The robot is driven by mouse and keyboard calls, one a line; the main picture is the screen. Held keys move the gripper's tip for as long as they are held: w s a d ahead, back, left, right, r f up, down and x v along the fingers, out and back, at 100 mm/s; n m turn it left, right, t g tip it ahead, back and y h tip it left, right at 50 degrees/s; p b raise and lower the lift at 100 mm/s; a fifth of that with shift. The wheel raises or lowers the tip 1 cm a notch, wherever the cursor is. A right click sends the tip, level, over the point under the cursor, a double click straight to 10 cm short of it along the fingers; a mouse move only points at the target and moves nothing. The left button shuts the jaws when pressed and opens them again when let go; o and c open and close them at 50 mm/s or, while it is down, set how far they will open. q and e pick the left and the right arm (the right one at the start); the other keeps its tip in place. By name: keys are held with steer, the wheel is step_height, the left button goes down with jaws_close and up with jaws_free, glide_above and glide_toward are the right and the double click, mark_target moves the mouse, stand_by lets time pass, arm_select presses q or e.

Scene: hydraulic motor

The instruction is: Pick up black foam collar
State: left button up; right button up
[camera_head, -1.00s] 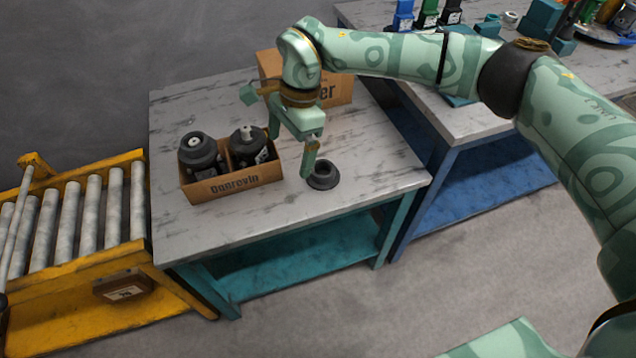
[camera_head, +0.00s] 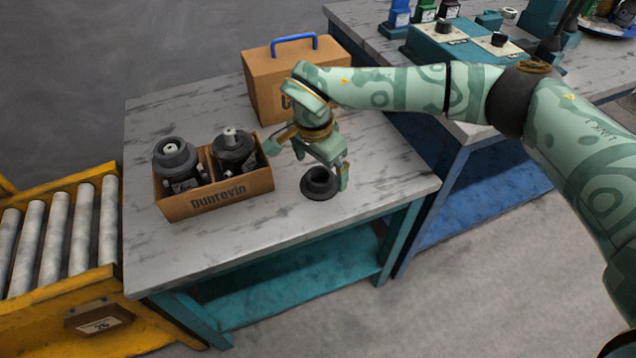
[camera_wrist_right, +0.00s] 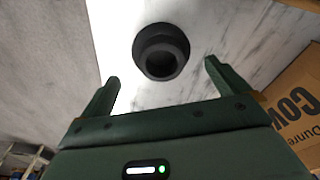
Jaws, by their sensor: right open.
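The black foam collar (camera_head: 320,184) stands on the marbled table near its front right edge. It is a dark ring with a wider base and a hole in its middle. In the right wrist view the collar (camera_wrist_right: 161,52) lies beyond the fingertips, between their lines and nearly centred. My right gripper (camera_head: 323,168) is open and empty, just over the collar, and one finger overlaps the collar's right side in the head view. In the wrist view its two fingers (camera_wrist_right: 162,75) are spread wide. I cannot tell the exact height gap. My left gripper is not in view.
An open cardboard box (camera_head: 218,198) holding two black motors stands left of the collar. A closed carton (camera_head: 262,80) with a blue handle stands behind. A yellow roller conveyor (camera_head: 60,235) adjoins the table at left. The tabletop front is clear.

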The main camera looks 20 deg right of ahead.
mark_target(319, 176)
steer(key=f+b, duration=0.1)
steer(key=f, duration=0.3)
steer(key=shift+w, duration=0.2)
steer(key=shift+f+b, duration=0.2)
steer(key=shift+b, duration=0.15)
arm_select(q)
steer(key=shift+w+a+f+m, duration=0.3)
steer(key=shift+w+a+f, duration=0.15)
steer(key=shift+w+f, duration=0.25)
arm_select(e)
steer(key=shift+r, duration=0.2)
steer(key=c, duration=1)
steer(key=shift+c, duration=0.2)
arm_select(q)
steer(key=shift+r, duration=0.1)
